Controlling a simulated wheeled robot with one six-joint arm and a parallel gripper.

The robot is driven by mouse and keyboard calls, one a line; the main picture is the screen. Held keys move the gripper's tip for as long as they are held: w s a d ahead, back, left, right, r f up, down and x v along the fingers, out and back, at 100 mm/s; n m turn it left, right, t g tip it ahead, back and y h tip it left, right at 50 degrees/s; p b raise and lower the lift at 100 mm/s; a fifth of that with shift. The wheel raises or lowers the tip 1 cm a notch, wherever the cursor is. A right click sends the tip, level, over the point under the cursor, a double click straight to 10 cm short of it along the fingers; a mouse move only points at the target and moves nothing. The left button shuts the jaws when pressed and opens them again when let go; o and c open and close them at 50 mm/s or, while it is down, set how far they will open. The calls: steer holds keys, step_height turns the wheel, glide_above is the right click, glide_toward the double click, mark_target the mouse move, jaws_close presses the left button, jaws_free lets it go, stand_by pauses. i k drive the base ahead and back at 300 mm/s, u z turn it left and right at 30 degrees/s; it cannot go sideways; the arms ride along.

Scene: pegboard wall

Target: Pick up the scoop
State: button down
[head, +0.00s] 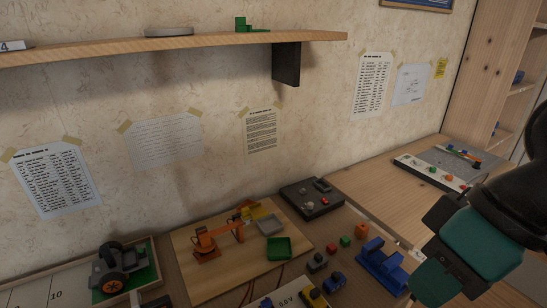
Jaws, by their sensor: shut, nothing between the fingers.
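I cannot single out a scoop for certain in the head view. A small green piece (250,26) with an upright part and a flat part lies on the wooden shelf (180,45); it is too small to tell if it is the scoop. My gripper (430,230), dark with teal links behind it, is at the right, in front of the bench and well apart from the shelf. It is shut and empty. Its fingertips are hard to make out.
A grey disc (169,31) lies on the shelf. The bench (375,185) at back right has bare wood.

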mark_target(256, 211)
steer(key=u, duration=0.35)
steer(key=i, duration=0.4)
steer(key=u, duration=1.25)
